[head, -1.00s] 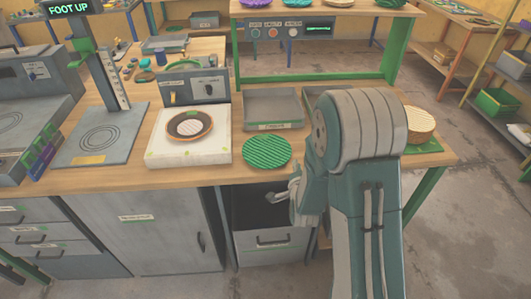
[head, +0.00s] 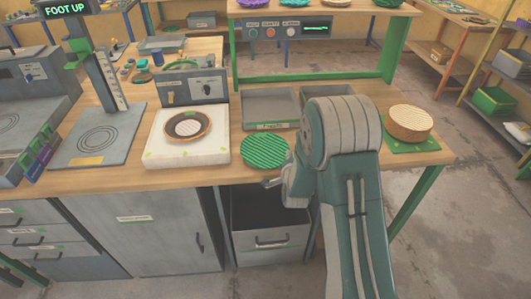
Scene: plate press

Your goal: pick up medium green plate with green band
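A round green plate (head: 264,151) with a ribbed, striped face lies flat on the wooden bench close to its front edge. Whether it has a separate band cannot be told at this size. My gripper (head: 270,183) is in front of the plate, just off the bench's front edge and below the plate in the picture. The fingers look apart from the plate. They are small and seen from the side, partly hidden by my own wrist, so their opening is unclear.
A white block with a dark-rimmed round piece (head: 187,127) stands left of the plate. Grey trays (head: 270,107) lie behind it. A tan round stack (head: 410,122) sits on a green mat at right. An open drawer (head: 270,238) is below the bench edge.

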